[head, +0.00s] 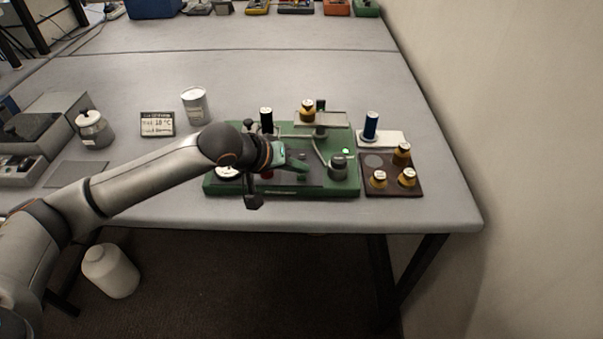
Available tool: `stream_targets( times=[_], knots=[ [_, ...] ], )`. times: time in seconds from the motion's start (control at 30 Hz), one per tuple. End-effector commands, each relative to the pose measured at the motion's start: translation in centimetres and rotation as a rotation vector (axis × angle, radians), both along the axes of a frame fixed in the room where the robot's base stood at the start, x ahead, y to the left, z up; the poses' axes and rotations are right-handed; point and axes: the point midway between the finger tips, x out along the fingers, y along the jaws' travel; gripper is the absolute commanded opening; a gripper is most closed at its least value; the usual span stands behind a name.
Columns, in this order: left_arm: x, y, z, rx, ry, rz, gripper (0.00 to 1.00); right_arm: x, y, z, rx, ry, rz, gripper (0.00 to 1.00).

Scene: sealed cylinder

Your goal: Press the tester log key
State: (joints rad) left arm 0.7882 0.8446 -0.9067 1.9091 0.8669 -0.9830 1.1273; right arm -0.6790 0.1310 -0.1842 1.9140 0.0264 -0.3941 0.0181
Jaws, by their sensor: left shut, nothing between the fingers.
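The tester is a green-based unit (335,187) near the front edge of the table. It carries several knobs and posts, and a small green light (346,151) glows at its right. My left gripper (303,164) is shut and empty over the middle of the tester. My left arm comes in from the left and hides part of the tester's left side. A small red part (267,175) shows just below the gripper. I cannot tell which part is the log key, or whether the fingertips touch anything. My right gripper is out of view.
A brown tray (388,188) with several brass-coloured weights stands right of the tester, with a blue cylinder (371,125) on a white block behind it. A white can (195,106), a display sign (157,124) and a lidded jar (93,128) stand left.

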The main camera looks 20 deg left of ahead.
Motion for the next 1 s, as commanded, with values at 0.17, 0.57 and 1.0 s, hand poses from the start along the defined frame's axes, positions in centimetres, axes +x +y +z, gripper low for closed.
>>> stream_targets(
  times=[0.17,0.57,1.0],
  knots=[
    [0.01,0.01,-0.07,0.000,0.000,0.000,0.00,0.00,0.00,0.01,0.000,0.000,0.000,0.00],
    [0.01,0.01,-0.54,0.000,0.001,0.001,0.00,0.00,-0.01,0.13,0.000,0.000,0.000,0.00],
    [0.00,0.01,-0.81,0.000,0.002,0.001,0.00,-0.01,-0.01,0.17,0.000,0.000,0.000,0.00]
  ],
)
